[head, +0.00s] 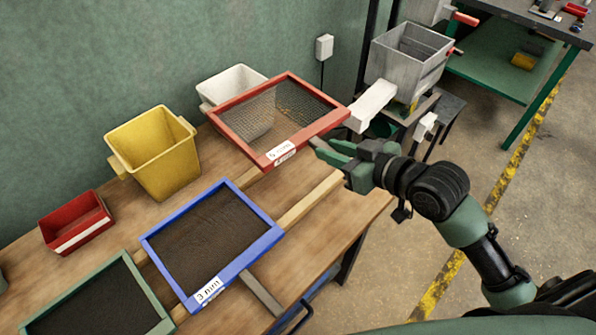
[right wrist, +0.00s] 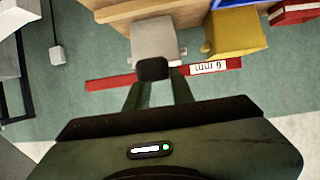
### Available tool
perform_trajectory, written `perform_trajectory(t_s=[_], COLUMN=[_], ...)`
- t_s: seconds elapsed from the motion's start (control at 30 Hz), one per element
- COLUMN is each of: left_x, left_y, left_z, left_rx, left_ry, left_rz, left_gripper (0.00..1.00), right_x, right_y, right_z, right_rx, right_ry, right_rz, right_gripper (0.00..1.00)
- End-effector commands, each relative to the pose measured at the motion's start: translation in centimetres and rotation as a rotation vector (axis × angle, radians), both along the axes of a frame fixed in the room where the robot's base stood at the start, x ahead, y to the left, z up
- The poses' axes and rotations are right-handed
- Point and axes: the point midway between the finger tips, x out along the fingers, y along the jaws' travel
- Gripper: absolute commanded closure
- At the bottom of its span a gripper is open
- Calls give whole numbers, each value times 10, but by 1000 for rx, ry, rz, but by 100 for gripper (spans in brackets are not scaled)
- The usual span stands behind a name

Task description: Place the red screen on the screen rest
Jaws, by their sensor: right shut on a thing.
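The red screen (head: 235,142) is a red frame with grey mesh and a "6 mm" label. My right gripper (head: 322,148) is shut on its near right edge and appears to hold it above the back right of the table. In the right wrist view the red screen (right wrist: 222,66) shows edge-on as a thin red bar across the tips of my right gripper (right wrist: 153,88). A pale wooden rail (head: 310,199) lies on the table below and in front of it; I cannot tell whether this is the screen rest. My left gripper is out of view.
A blue 3 mm screen (head: 273,236) and a green-framed screen (head: 148,297) lie on the wooden table (head: 338,224). A yellow bin (head: 155,155), red bin (head: 75,225) and white bin (head: 236,78) line the wall side. A grey metal hopper (head: 405,62) stands beyond the table.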

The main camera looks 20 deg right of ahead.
Motion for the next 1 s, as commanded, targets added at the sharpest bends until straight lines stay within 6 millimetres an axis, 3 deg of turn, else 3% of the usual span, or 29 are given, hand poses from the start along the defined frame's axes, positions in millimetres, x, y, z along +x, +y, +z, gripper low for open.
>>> perform_trajectory(t_s=[0.2,0.33,0.8,1.0], left_x=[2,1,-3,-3], left_y=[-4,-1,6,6], left_z=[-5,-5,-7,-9], left_rx=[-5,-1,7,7], left_ry=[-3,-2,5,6], left_rz=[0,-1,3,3], left_gripper=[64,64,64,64], right_x=[21,23,23,23], right_y=[-19,-21,-22,-21], right_z=[32,27,-89,-117], right_rx=[0,6,8,5], right_ry=[-6,-1,2,-3], right_rz=[53,62,59,61], right_gripper=[100,100,100,100])
